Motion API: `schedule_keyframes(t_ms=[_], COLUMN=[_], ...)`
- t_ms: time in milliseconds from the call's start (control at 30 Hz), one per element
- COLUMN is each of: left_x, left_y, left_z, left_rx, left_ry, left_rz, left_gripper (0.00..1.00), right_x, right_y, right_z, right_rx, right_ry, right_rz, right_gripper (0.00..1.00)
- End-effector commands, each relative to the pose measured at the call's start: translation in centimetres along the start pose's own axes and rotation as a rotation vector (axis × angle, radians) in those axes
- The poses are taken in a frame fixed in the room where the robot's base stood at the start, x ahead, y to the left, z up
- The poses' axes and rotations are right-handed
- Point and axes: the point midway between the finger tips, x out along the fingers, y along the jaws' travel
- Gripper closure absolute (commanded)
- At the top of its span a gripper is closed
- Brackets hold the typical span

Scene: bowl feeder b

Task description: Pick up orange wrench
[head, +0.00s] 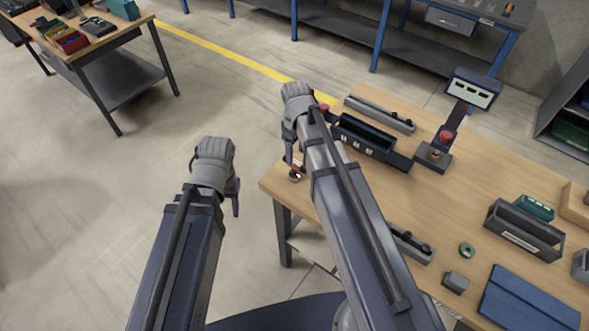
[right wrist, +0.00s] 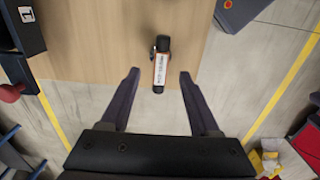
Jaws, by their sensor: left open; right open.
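The orange wrench (right wrist: 161,70) shows in the right wrist view as a short orange bar with black ends and a white label. It lies near the table's edge, between and slightly ahead of my right gripper's fingers. In the head view the wrench (head: 296,169) is small and partly hidden by my right gripper (head: 291,160). My right gripper (right wrist: 158,76) is open, with a finger on each side of the wrench and clear gaps to it. My left gripper (head: 235,207) hangs open and empty over the floor, left of the table.
Another bench (head: 120,38) stands far left. Open floor lies between.

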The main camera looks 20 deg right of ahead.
Motion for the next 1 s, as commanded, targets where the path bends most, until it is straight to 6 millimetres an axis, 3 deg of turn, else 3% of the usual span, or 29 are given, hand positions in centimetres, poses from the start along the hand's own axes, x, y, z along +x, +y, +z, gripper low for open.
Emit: schedule_keyframes(t_ms=[267,667,1000], left_x=[0.8,5.3,5.2], left_y=[0.1,0.5,0.5], left_z=[-0.1,-0.3,-0.3], left_rx=[0.0,-0.002,-0.002], left_ry=[0.0,0.0,0.0], left_rz=[0.0,0.0,0.0], left_gripper=[0.5,0.5,0.5], right_x=[0.8,5.3,5.3], right_y=[0.0,0.0,0.0], right_z=[-0.1,-0.4,-0.4], right_rx=[0.0,0.0,0.0], right_ry=[0.0,0.0,0.0], right_rz=[0.0,0.0,0.0], right_gripper=[0.38,0.38,0.38])
